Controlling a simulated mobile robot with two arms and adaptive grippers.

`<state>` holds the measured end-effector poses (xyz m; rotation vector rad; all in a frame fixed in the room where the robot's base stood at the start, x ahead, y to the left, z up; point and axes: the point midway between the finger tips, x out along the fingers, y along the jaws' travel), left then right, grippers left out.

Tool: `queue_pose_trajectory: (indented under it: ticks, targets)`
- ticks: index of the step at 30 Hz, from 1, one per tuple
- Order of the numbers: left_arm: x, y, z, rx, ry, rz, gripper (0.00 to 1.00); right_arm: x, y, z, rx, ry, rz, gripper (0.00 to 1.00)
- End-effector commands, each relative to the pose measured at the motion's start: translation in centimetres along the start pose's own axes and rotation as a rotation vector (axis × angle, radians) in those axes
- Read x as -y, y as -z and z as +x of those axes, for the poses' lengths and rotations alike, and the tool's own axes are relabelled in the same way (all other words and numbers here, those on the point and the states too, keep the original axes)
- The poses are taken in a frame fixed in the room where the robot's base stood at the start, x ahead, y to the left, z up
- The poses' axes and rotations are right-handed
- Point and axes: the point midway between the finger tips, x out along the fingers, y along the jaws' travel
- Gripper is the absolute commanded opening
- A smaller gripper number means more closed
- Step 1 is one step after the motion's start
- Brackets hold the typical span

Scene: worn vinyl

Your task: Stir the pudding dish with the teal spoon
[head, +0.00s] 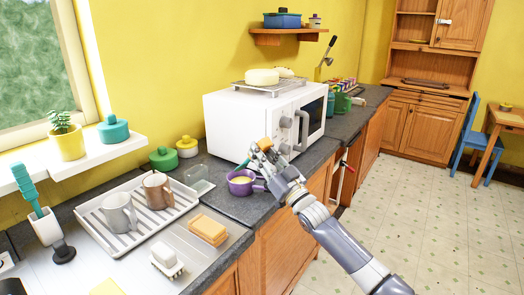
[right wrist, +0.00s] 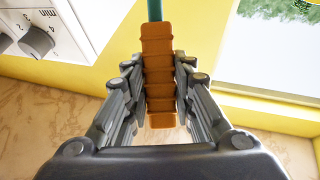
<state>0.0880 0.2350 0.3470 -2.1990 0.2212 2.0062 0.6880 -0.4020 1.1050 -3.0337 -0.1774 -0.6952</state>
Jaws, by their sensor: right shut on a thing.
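A purple dish (head: 241,189) with yellow pudding in it stands on the dark counter in front of the microwave. My right gripper (head: 262,158) is just above and to the right of the dish in the head view. In the right wrist view, my right gripper (right wrist: 160,95) is shut on the ribbed orange handle (right wrist: 158,65) of the teal spoon. The spoon's teal shaft (right wrist: 155,10) runs out beyond the fingers. The head view shows little of the spoon, and I cannot tell whether its tip touches the pudding. My left gripper is not in view.
A white microwave (head: 240,120) stands close behind my right gripper. Green and yellow lidded pots (head: 163,158) stand left of the dish. A rack with two mugs (head: 139,213), an orange sponge (head: 207,229) and a white brush (head: 166,258) lie nearer, at left.

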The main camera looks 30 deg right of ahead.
Motion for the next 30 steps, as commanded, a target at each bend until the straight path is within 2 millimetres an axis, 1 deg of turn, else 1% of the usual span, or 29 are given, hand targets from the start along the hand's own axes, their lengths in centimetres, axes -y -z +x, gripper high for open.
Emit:
queue_pose_trajectory:
  ticks: [1,15,21,30]
  targets:
    - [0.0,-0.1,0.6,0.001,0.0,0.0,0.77,0.0,-0.7,-0.3,0.0,0.0,0.001,0.0]
    - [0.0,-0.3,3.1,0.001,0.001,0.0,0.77,0.0,-4.0,-1.9,0.0,0.0,0.001,0.0]
    - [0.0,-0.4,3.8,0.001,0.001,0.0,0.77,0.0,-4.9,-2.4,0.001,0.0,0.0,0.0]
    - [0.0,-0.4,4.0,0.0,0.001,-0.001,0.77,0.0,-5.2,-2.5,0.0,0.0,0.0,0.0]
